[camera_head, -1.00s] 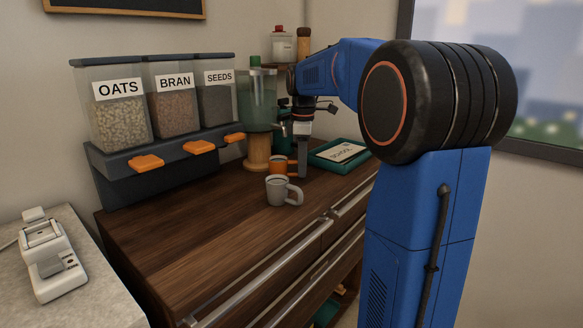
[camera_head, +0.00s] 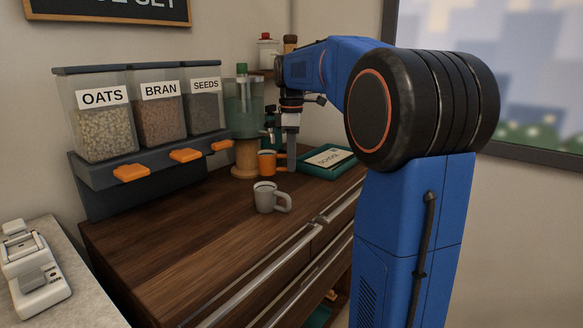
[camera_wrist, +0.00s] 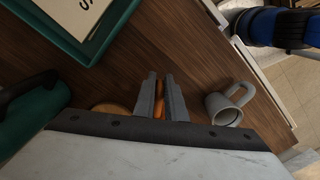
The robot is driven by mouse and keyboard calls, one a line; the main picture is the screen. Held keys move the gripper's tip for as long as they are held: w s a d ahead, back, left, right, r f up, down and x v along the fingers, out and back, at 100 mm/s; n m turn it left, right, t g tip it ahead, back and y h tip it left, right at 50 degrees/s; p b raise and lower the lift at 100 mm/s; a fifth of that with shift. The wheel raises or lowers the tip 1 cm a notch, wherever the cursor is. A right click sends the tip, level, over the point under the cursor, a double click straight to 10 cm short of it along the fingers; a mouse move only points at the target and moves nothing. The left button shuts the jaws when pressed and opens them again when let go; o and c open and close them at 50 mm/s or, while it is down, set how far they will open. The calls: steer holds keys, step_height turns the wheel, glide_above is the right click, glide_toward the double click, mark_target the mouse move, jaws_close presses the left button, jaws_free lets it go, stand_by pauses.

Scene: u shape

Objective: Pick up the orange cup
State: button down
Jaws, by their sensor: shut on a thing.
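The orange cup (camera_head: 266,163) stands on the wooden counter (camera_head: 185,245) behind a grey mug. In the wrist view only a strip of the orange cup (camera_wrist: 159,108) shows between the fingers. My gripper (camera_head: 291,163) reaches down at the cup's right side, where its handle is. It also shows in the wrist view (camera_wrist: 160,82), with its two fingers close together on the orange part. Much of the cup is hidden there by the fingers and the gripper body. The cup looks upright; I cannot tell whether it is clear of the counter.
The grey mug (camera_head: 265,197) stands in front of the cup, and in the wrist view (camera_wrist: 222,108) just right of my fingers. A dispenser on a wooden stand (camera_head: 244,160) is close left. A teal tray (camera_head: 326,172) lies right. Cereal bins (camera_head: 102,125) line the wall.

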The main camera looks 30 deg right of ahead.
steer(key=shift+r, duration=1.55)
steer(key=s+d, duration=0.3)
steer(key=s, duration=0.6)
steer(key=s+d, duration=0.3)
steer(key=s, duration=0.6)
steer(key=shift+d, duration=0.3)
steer(key=shift+s+f, duration=0.1)
steer(key=shift+s, duration=0.1)
